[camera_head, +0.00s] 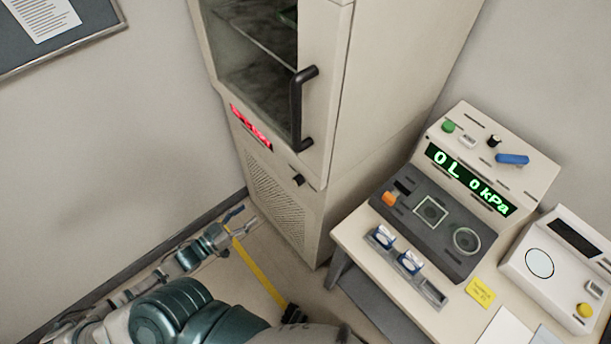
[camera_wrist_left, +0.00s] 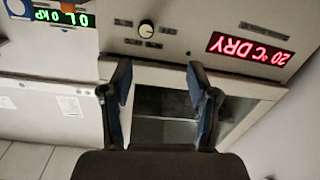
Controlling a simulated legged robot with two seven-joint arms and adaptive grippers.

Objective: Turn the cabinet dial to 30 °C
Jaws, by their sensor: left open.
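The beige cabinet (camera_head: 352,130) stands at the middle of the head view. Its small black dial (camera_head: 298,180) sits below the door, right of a red display (camera_head: 251,127). In the left wrist view the dial (camera_wrist_left: 146,29) shows a light pointer mark, and the red display (camera_wrist_left: 250,48) reads 20 °C DRY. My left gripper (camera_head: 238,217) is low and left of the cabinet in the head view. In the left wrist view its two blue-padded fingers (camera_wrist_left: 158,75) are apart with nothing between them, and the dial lies beyond the fingertips. My right gripper does not show.
The cabinet's black door handle (camera_head: 299,108) sticks out above the dial. A table (camera_head: 350,240) at the right bears a pressure console (camera_head: 490,150) with a green kPa display and a white device (camera_head: 560,262). A yellow floor strip (camera_head: 262,272) lies in front of the cabinet.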

